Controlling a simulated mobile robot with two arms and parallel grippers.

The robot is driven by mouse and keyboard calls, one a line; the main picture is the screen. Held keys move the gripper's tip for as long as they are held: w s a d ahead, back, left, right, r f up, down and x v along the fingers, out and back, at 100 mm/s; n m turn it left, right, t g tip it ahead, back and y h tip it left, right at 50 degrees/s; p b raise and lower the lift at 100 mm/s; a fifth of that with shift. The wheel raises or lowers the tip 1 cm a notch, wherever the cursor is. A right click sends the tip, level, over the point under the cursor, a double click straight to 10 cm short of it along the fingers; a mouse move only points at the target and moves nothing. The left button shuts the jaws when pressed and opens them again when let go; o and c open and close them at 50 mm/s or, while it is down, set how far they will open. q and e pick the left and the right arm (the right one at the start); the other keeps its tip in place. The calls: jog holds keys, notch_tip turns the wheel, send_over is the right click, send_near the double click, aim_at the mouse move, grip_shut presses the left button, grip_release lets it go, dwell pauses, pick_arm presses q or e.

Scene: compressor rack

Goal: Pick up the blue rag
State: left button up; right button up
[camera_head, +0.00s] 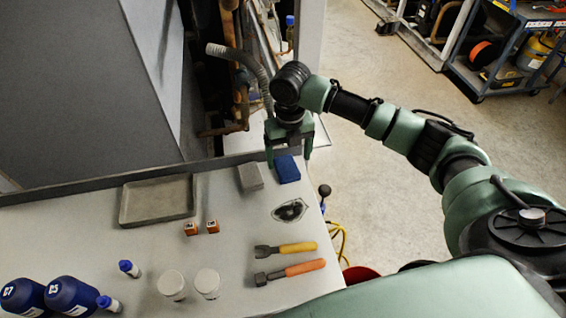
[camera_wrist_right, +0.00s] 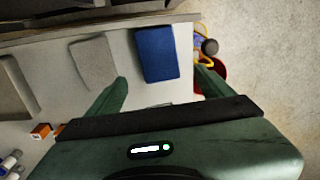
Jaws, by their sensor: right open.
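The blue rag (camera_head: 287,169) lies folded flat on the light table, near its far right edge. In the right wrist view the blue rag (camera_wrist_right: 157,54) shows as a blue rectangle ahead of the fingertips, roughly between their lines. My right gripper (camera_head: 290,152) is open and empty, pointing down above the rag's far end in the head view. In the right wrist view my right gripper (camera_wrist_right: 160,76) has its two green fingers spread apart. The height of the fingers above the rag is hard to tell. My left gripper is not in view.
A grey rag or block (camera_head: 249,177) lies close left of the blue rag. A grey tray (camera_head: 158,219), two small orange boxes, a dark part in a bag (camera_head: 290,210), tools with orange handles, white jars and blue bottles (camera_head: 72,296) share the table. A raised ledge runs behind.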

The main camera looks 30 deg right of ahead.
aim_at(289, 172)
jog(key=f, duration=0.1)
jog(key=f+p, duration=0.1)
jog(key=f, duration=0.1)
jog(key=shift+s+p, duration=0.3)
jog(key=shift+s, duration=0.05)
jog(key=shift+w+a+f, duration=0.1)
jog(key=shift+w+f, duration=0.05)
jog(key=shift+f, duration=0.45)
jog(key=shift+w+f, duration=0.1)
jog(key=shift+f, duration=0.7)
jog(key=c, duration=1.3)
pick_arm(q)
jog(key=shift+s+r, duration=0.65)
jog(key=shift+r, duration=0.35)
pick_arm(e)
jog(key=shift+c, duration=0.7)
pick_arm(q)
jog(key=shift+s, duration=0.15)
pick_arm(e)
jog(key=shift+r, duration=0.15)
